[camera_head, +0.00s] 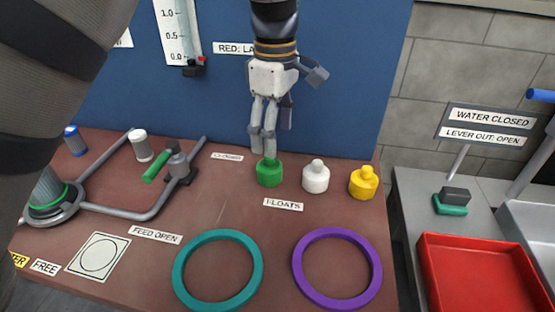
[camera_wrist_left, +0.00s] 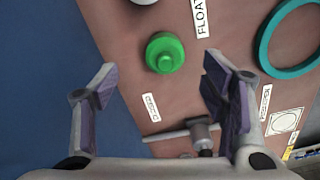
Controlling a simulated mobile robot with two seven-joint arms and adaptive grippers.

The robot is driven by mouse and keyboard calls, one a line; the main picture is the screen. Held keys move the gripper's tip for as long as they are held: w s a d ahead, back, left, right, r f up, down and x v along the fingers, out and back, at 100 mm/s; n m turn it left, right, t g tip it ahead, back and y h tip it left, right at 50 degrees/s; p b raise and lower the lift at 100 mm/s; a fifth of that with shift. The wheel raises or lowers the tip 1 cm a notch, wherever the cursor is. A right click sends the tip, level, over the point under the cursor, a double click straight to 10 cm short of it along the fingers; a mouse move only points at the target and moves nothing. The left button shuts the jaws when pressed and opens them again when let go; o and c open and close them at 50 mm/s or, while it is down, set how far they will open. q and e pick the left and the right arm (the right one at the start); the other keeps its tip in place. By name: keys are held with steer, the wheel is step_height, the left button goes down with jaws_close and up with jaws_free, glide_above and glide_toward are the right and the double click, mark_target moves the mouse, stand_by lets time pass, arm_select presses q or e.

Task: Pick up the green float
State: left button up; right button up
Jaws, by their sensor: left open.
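The green float (camera_head: 269,174) stands upright on the brown table, leftmost in a row with a white float (camera_head: 315,178) and a yellow float (camera_head: 363,183). In the head view my left gripper (camera_head: 265,148) points down just above and behind the green float, its fingertips overlapping the knob in the picture. In the left wrist view my left gripper (camera_wrist_left: 155,88) is open and empty. There the green float (camera_wrist_left: 165,53) lies beyond the fingertips, between their lines, with no finger seen touching it. My right gripper is not in view.
A teal ring (camera_head: 218,232) and a purple ring (camera_head: 337,232) lie in front of the floats. A grey pipe with a green-handled valve (camera_head: 165,168) runs to the left. A blue panel (camera_head: 330,90) stands behind. A red tray (camera_head: 430,270) is at right.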

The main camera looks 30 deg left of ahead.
mark_target(270, 164)
arm_select(q)
steer(key=f, duration=0.6)
steer(key=a+f, duration=0.1)
steer(key=f, duration=0.1)
steer(key=shift+s+f, duration=0.35)
steer(key=shift+f, duration=0.05)
steer(key=c, duration=1.2)
